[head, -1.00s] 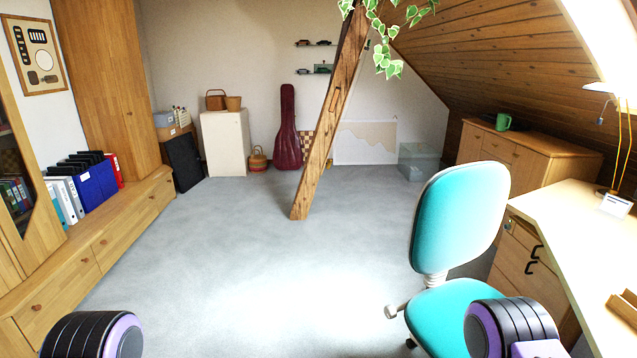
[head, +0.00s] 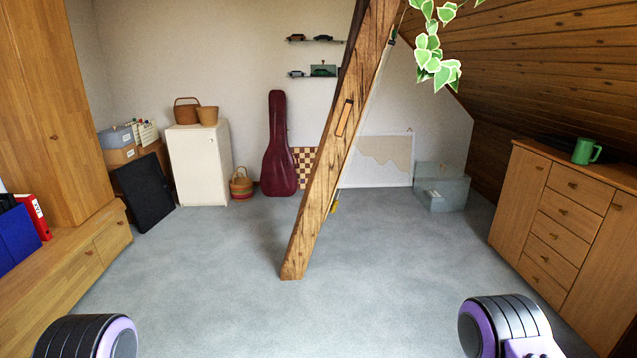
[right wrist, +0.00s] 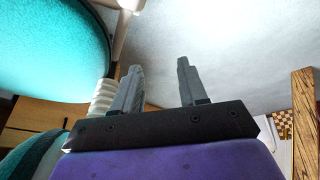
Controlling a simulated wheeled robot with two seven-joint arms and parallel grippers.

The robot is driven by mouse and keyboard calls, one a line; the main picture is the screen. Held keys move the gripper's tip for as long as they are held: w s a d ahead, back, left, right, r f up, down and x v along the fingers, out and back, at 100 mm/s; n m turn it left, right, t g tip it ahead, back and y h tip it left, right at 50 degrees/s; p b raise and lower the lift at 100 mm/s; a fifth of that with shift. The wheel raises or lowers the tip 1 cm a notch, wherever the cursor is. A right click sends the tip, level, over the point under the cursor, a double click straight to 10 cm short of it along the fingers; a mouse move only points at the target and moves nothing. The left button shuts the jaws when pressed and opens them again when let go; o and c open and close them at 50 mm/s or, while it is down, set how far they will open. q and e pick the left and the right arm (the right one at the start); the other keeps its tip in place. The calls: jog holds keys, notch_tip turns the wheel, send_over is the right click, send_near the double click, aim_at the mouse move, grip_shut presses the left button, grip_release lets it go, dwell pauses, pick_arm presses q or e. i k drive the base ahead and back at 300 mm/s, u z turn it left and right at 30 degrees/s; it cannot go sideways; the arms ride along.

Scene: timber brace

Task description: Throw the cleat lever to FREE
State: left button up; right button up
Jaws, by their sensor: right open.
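The slanting timber brace (head: 325,180) stands in the middle of the room in the head view, its foot on the carpet. A small light-brown fitting (head: 344,117) sits on its face. A small dark fitting (head: 392,39) with a pale cord shows by its upper right edge. I cannot tell which is the cleat lever, nor its setting. My right gripper (right wrist: 159,68) is open and empty in the right wrist view, well away from the brace. In the head view only rounded parts of my arms show at the bottom corners; my left gripper is out of view.
Grey carpet (head: 220,260) is clear up to the brace. A drawer cabinet (head: 560,215) stands right, a low wooden bench (head: 65,285) left. Leaves (head: 435,60) hang beside the brace top. The right wrist view shows a teal chair (right wrist: 50,45) close to the right gripper.

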aim_at(391, 42)
jog(key=i, duration=1.95)
jog(key=z, duration=2.6)
jog(key=i, duration=1.75)
jog(key=u, duration=1.45)
